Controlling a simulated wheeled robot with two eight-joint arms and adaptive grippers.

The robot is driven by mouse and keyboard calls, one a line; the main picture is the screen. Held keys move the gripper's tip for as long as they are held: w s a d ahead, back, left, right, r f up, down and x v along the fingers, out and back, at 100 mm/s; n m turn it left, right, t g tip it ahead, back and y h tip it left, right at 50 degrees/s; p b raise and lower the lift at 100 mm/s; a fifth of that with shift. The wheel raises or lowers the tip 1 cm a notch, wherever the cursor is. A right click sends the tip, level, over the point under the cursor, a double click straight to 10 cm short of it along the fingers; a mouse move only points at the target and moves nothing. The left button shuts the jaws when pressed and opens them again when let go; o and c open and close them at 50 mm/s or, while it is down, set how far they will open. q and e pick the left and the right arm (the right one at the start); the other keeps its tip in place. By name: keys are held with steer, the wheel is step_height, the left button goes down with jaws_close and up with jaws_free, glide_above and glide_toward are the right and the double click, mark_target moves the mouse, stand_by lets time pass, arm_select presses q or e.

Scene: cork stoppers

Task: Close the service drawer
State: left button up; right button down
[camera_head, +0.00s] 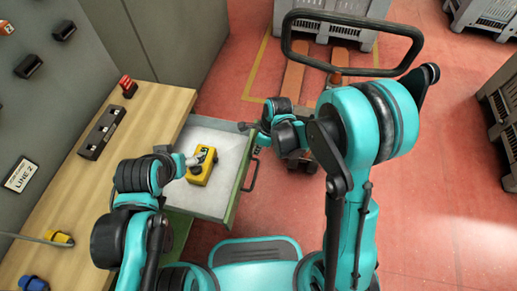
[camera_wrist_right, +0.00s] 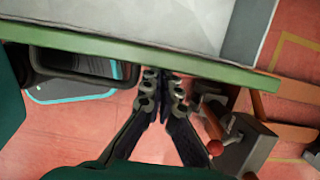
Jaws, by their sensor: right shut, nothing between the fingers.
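The service drawer (camera_head: 236,183) is pulled out from the wooden workbench, with a green front and a pale grey inside. It also shows in the right wrist view as a green front edge (camera_wrist_right: 215,73) across the picture. Its dark handle (camera_head: 251,175) is on the front face; it also shows in the wrist view (camera_wrist_right: 80,65). My right gripper (camera_head: 245,127) is at the far end of the drawer front. In the wrist view my right gripper (camera_wrist_right: 164,76) is shut and empty, its tips at the green edge; contact is unclear. My left gripper (camera_head: 192,160) is above the drawer; its fingers are unclear.
A yellow device (camera_head: 202,168) lies in the drawer beside my left gripper. The workbench (camera_head: 150,110) holds a dark socket strip (camera_head: 101,132) and a red switch (camera_head: 127,86). A pallet truck with a black handle loop (camera_head: 352,69) stands beyond. Red floor (camera_head: 420,180) is open at right.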

steer(key=w+a, duration=0.2)
steer(key=a, duration=0.5)
steer(key=w+a, duration=0.3)
steer(key=a, duration=0.4)
steer(key=w+a, duration=0.2)
steer(key=a, duration=0.6)
steer(key=shift+w, duration=0.15)
